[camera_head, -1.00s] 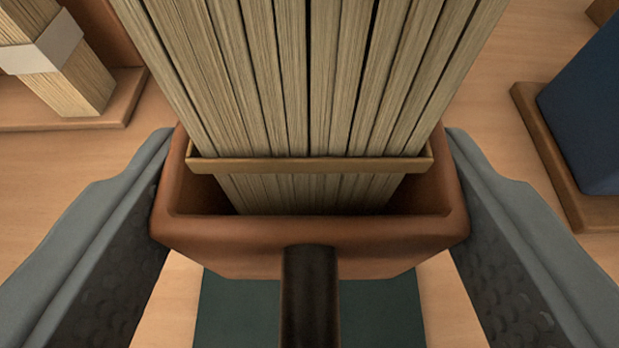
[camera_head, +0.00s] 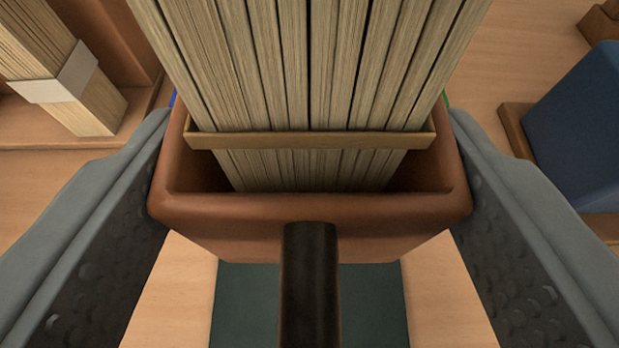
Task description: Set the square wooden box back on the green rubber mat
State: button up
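The square wooden box (camera_head: 225,225) is reddish-brown with an open top. A bundle of long pale bristle strips (camera_head: 310,80) stands in it, crossed by a thin wooden band (camera_head: 310,141). My gripper (camera_head: 311,180) has a grey finger against each side of the box and is shut on it. The green rubber mat (camera_head: 245,305) shows below the box at the bottom middle; its far part is hidden by the box. The box appears to be held above the mat. A dark round bar (camera_head: 310,285) at the front hides part of both.
A wooden stand (camera_head: 140,118) with a banded pale bundle (camera_head: 75,95) is at the upper left. A dark blue block (camera_head: 585,125) on a wooden base (camera_head: 515,130) is at the right. Bare wooden table (camera_head: 450,290) lies on both sides of the mat.

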jog(key=shift+f, duration=4.95)
jog(key=shift+f, duration=0.15)
jog(key=o, duration=1.1)
jog(key=shift+c, duration=0.2)
jog(key=shift+r, duration=0.2)
jog(key=shift+s+r, duration=0.1)
jog(key=shift+s, duration=0.15)
jog(key=v, duration=1.1)
jog(key=shift+s, duration=0.15)
jog(key=shift+r, duration=0.15)
